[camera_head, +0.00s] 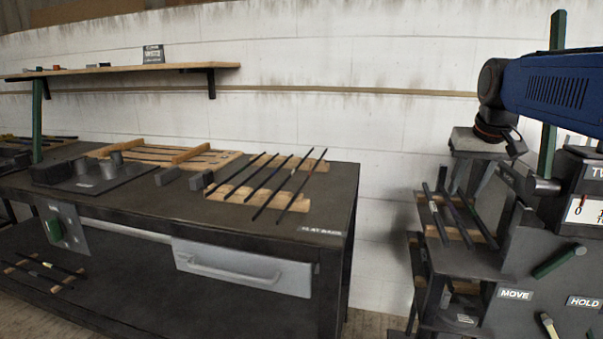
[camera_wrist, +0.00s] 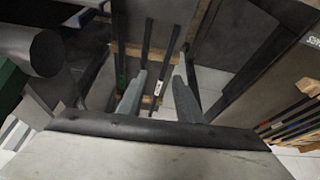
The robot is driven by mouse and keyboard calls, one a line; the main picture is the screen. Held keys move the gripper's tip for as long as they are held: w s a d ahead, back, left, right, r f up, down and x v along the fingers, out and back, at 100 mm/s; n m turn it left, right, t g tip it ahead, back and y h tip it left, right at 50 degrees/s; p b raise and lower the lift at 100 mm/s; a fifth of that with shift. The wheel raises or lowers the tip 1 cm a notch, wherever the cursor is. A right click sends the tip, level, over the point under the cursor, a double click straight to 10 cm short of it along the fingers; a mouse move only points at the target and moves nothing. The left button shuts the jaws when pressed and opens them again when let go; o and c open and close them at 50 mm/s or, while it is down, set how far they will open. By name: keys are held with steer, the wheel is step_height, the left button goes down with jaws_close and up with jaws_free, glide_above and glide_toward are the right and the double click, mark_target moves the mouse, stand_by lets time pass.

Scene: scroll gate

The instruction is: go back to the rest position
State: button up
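My gripper (camera_wrist: 158,80) shows in the wrist view with its two grey fingers apart, and nothing is visibly held between them. Dark rods (camera_wrist: 145,60) on wooden strips lie beyond and below the fingertips, apart from them as far as I can tell. In the head view my blue arm reaches in from the upper right, over the machine stand (camera_head: 520,240). My gripper's fingers cannot be made out there.
Dark rods (camera_head: 440,213) lie on the stand's side shelf, beside panels marked MOVE (camera_head: 515,295) and HOLD. A dark workbench (camera_head: 190,222) at left bears several rods (camera_head: 262,181) on wooden strips. A wall shelf (camera_head: 130,70) hangs above. A floor gap separates bench and stand.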

steer(key=s+a+f+n, duration=0.1)
steer(key=s+a+f, duration=0.4)
steer(key=s+f, duration=0.6)
steer(key=s+a+f+n+y, duration=0.1)
steer(key=s+a+f, duration=0.4)
steer(key=s+f, duration=0.5)
steer(key=s, duration=0.3)
steer(key=shift+s+a+f, duration=0.2)
steer(key=shift+f, duration=0.2)
